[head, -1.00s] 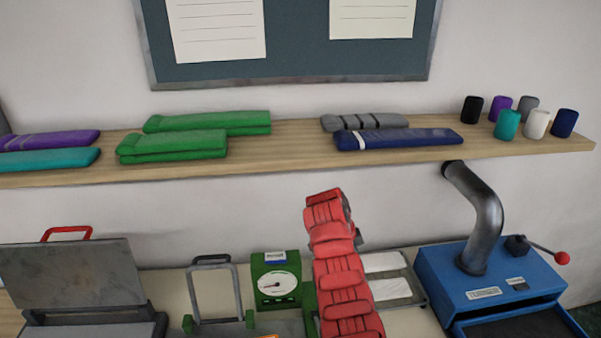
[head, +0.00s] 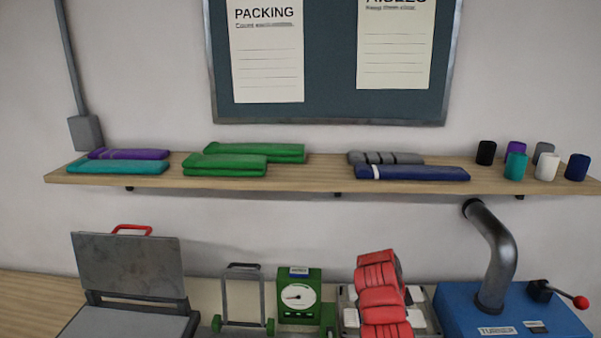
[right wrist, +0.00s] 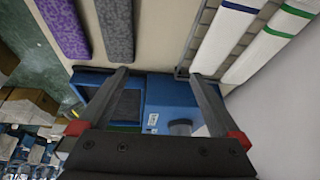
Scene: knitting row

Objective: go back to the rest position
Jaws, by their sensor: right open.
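My right gripper (right wrist: 158,75) shows in the right wrist view with its two dark fingers spread apart and nothing between them. It is above the blue turner machine (right wrist: 160,95), which lies beyond the fingertips; I cannot tell the exact gap. My left gripper is in neither view.
The wooden shelf (head: 325,185) holds folded green textiles (head: 225,164), a navy one (head: 420,173) and several yarn cones (head: 547,167). Below stand a grey hinged press (head: 130,268), a green dial device (head: 299,295) and the blue turner (head: 515,310) with its pipe.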

